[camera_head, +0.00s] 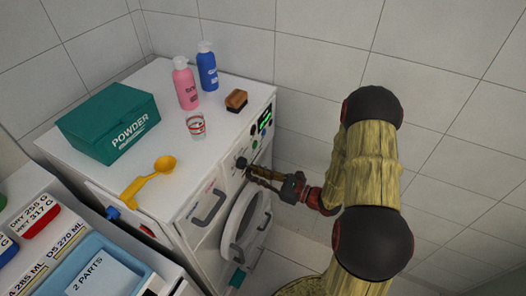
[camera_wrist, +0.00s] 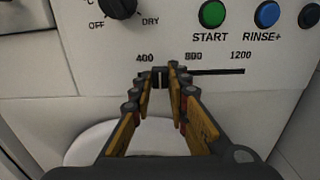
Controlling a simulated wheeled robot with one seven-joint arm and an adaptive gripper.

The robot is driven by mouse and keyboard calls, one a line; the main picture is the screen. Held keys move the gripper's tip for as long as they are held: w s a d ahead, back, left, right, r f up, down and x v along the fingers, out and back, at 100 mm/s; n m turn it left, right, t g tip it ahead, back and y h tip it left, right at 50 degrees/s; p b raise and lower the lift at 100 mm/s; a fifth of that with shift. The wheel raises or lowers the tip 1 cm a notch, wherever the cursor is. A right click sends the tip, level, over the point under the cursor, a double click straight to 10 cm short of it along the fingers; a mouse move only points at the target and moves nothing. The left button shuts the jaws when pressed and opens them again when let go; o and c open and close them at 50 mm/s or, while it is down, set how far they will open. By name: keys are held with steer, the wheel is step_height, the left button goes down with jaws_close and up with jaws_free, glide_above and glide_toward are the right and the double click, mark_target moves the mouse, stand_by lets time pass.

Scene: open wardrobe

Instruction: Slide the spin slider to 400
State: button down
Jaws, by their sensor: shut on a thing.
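The spin slider's dark track (camera_wrist: 222,72) runs across the washing machine's white panel in the wrist view, under the labels 400, 800 and 1200. My gripper (camera_wrist: 160,76) is shut on the small dark slider knob (camera_wrist: 160,70), between the 400 and 800 labels and nearer 400. The fingertips hide part of the knob and the left end of the track. In the head view my gripper (camera_head: 256,173) is at the washing machine's front panel, right of a dark dial (camera_head: 241,163); the slider is too small to make out there.
Above the slider are a dial (camera_wrist: 119,4), a green START button (camera_wrist: 212,14) and a blue RINSE+ button (camera_wrist: 267,14). The round door (camera_head: 245,225) lies below. A powder box (camera_head: 110,120), bottles (camera_head: 186,88), a cup (camera_head: 196,125), a brush (camera_head: 236,100) and a yellow scoop (camera_head: 150,178) stand on top.

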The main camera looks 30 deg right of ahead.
steer(key=shift+s+a, duration=0.15)
steer(key=shift+a, duration=0.05)
steer(key=shift+s+a, duration=0.25)
steer(key=shift+a, duration=0.05)
steer(key=shift+s+a, duration=0.2)
steer(key=shift+a, duration=0.05)
stand_by(1.0)
steer(key=c, duration=1.7)
jaws_free()
steer(key=p+v, duration=0.1)
steer(key=v, duration=0.6)
